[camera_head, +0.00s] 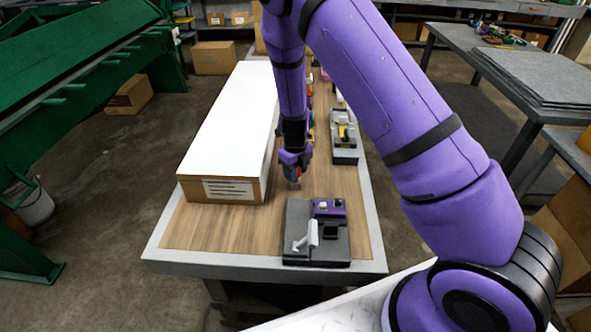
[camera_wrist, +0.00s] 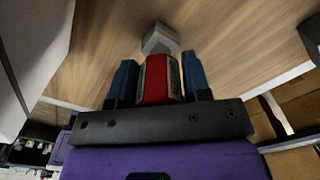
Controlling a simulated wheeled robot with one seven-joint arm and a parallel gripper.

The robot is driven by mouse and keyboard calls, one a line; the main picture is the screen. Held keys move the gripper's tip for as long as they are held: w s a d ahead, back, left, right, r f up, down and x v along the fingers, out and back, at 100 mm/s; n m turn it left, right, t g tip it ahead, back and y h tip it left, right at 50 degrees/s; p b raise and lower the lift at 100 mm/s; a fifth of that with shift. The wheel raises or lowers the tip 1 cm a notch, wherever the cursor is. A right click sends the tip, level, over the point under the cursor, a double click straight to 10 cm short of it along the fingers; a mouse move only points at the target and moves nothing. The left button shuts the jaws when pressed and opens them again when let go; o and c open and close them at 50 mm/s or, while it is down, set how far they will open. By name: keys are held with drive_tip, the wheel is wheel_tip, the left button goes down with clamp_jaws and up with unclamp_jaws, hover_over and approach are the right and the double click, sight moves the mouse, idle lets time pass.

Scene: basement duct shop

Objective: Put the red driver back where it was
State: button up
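The red driver (camera_wrist: 157,80) sits between the two blue fingers of my gripper (camera_wrist: 160,82) in the wrist view, with its grey end pointing away from the palm. The fingers look closed on its sides. In the head view my gripper (camera_head: 293,172) points down over the wood-topped bench (camera_head: 225,235), right of the long white-topped box. A bit of red and a grey tip show there, low over the wood. I cannot tell whether the tip touches the bench.
The long box (camera_head: 235,120) fills the bench's left side. A dark tray (camera_head: 300,258) with a purple block and a white part stands at the front right. Another grey tray (camera_head: 345,157) with a yellow item is farther back. Bare wood lies front left. My arm hides part of the bench.

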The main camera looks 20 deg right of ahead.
drive_tip(key=shift+o, duration=1.3)
wheel_tip(320, 180, up, 12)
drive_tip(key=shift+r, duration=0.25)
drive_tip(key=s+d+r+n+t+y, duration=0.1)
drive_tip(key=s+d+r+n, duration=0.1)
drive_tip(key=s+r+n, duration=0.75)
drive_tip(key=s+d+r+n+t+y, duration=0.15)
drive_tip(key=s+r+n, duration=0.35)
drive_tip(key=r, duration=0.7)
drive_tip(key=s+d+r+n+t+h, duration=0.1)
drive_tip(key=s+r+n, duration=0.3)
drive_tip(key=s+n, duration=0.4)
drive_tip(key=s+d+r+n+t+h, duration=0.1)
drive_tip(key=s+r+n, duration=0.3)
drive_tip(key=s+n, duration=0.5)
drive_tip(key=shift+s+d+r+t, duration=0.2)
drive_tip(key=shift+s+d+t, duration=0.15)
drive_tip(key=shift+s+d, duration=0.45)
